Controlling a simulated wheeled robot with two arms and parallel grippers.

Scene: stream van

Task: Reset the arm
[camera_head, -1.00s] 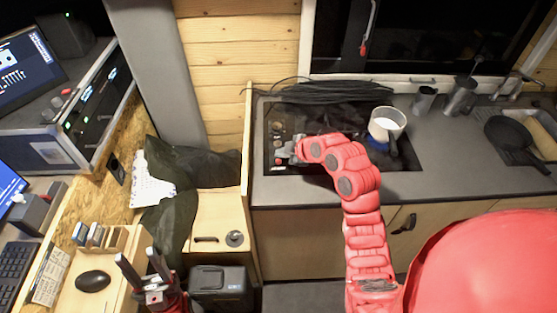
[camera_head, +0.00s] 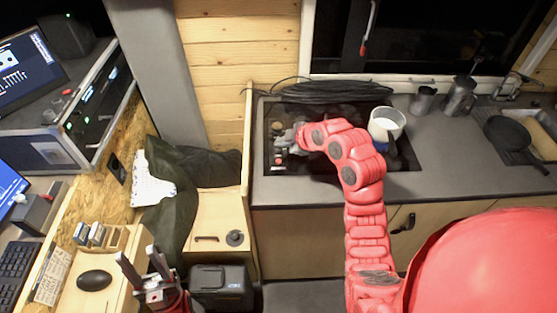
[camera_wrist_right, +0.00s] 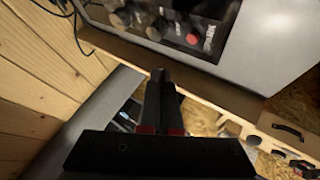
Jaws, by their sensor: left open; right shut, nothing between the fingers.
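My right arm (camera_head: 366,205) reaches from the lower right over the counter in the head view. Its right gripper (camera_head: 283,139) is at the left end of the black cooktop, above the knob area, and is partly hard to make out there. In the right wrist view the right gripper (camera_wrist_right: 162,77) has its two dark fingers together with nothing between them. My left gripper (camera_head: 138,256) is at the bottom left, open and empty, with its fingers pointing up, beside the wooden desk organizer.
The cooktop (camera_head: 318,116) carries a white-filled pot (camera_head: 386,124) right of my right gripper. The cooktop's knobs (camera_wrist_right: 150,22) show in the wrist view. A wooden partition (camera_head: 247,150) stands left of the counter. A black pan (camera_head: 508,134) lies farther right. The counter middle (camera_head: 440,150) is clear.

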